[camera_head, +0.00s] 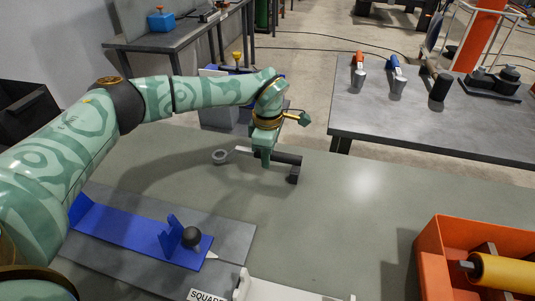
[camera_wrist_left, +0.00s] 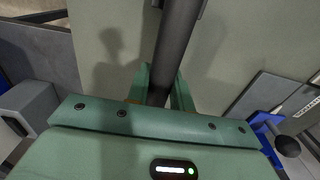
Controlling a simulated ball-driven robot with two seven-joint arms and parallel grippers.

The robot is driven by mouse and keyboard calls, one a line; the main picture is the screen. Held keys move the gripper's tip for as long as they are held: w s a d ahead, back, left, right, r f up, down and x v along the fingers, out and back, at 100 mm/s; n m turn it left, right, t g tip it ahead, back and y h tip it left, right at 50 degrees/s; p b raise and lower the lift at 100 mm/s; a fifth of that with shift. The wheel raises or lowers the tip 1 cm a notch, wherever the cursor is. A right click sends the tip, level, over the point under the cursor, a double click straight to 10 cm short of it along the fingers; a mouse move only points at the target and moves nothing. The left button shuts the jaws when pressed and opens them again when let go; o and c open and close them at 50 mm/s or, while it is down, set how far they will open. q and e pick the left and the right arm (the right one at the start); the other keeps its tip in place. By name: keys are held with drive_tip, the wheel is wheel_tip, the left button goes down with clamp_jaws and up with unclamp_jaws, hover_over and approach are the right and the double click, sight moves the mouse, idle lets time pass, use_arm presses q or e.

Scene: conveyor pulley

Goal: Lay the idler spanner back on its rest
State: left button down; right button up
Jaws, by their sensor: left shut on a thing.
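My left gripper (camera_head: 264,160) points down over the middle of the grey-green bench and is shut on a dark bar, which I take to be the idler spanner (camera_head: 285,158). In the head view a lighter shaft runs left from the gripper to a grey ring end (camera_head: 219,157). A dark block (camera_head: 293,173) sits at the bar's right end; I cannot tell whether it belongs to the spanner or to a rest. In the left wrist view the dark bar (camera_wrist_left: 178,45) runs up from between the green fingers (camera_wrist_left: 163,85). My right gripper is out of view.
A blue bracket (camera_head: 135,230) with a dark ball knob (camera_head: 191,236) stands on a grey plate at front left. An orange crate (camera_head: 428,262) with a yellow roller (camera_head: 500,273) is at front right. A separate table (camera_head: 430,125) holds tools behind.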

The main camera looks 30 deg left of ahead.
use_arm(q)
drive_tip(key=shift+r, duration=0.1)
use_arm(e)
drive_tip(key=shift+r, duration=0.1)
use_arm(q)
drive_tip(key=shift+p, duration=0.3)
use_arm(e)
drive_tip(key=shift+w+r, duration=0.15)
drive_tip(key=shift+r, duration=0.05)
use_arm(q)
drive_tip(key=shift+f, duration=1)
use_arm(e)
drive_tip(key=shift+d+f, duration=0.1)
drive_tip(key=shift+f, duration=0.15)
use_arm(q)
drive_tip(key=c, duration=1.1)
unclamp_jaws()
drive_tip(key=shift+c, duration=0.2)
wheel_tip(320, 180, up, 8)
drive_tip(key=p, duration=0.5)
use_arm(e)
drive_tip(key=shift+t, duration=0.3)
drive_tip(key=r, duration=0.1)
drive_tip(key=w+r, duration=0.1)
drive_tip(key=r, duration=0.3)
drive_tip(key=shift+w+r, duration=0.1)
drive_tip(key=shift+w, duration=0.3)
